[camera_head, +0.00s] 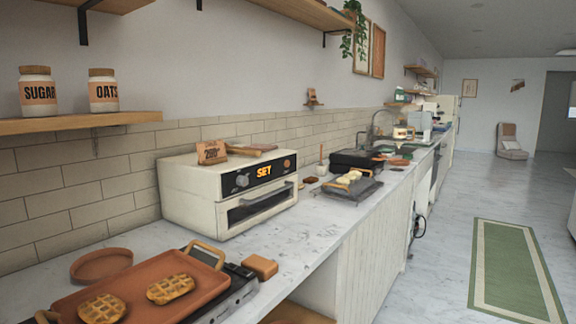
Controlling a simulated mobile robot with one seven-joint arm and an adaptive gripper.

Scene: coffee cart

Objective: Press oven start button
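A cream countertop oven (188,200) stands on the marble counter against the tiled wall, left of the middle of the head view. Its dark front panel shows the lit orange word SET on a display (264,172). A round light-coloured knob (242,181) is left of the display. A small round orange-brown control (287,163) is right of it. I cannot tell from its markings whether this is the start button. The oven door (258,204) below is shut, with a dark window and a handle bar. My gripper is not in view.
A brown tray (213,288) with two waffles (172,289) lies in the foreground. A small brown block (260,266) is before the oven. A dark tray with pale buns (348,178) sits beyond it. Floor right of the counter is open, with a green rug (510,265).

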